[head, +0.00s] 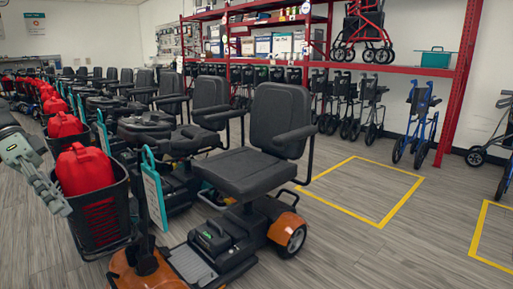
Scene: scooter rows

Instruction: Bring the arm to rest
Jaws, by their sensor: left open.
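My left gripper (48,190) reaches in from the left edge, grey and open. It is in front of the black front basket (103,212) of the nearest scooter, at the basket's left side. Whether it touches the basket I cannot tell. A red bag or container (85,170) sits in that basket, with its top above the rim. Nothing shows between the gripper's fingers. The nearest scooter (215,245) has orange body panels, a black seat and a teal-edged tag. My right gripper is not in view.
More scooters stand in a row behind, with another red container (64,125) in the second basket. A red shelf rack (466,80) runs along the back wall, with several rollators beneath. A yellow floor outline (385,220) on the right encloses empty floor.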

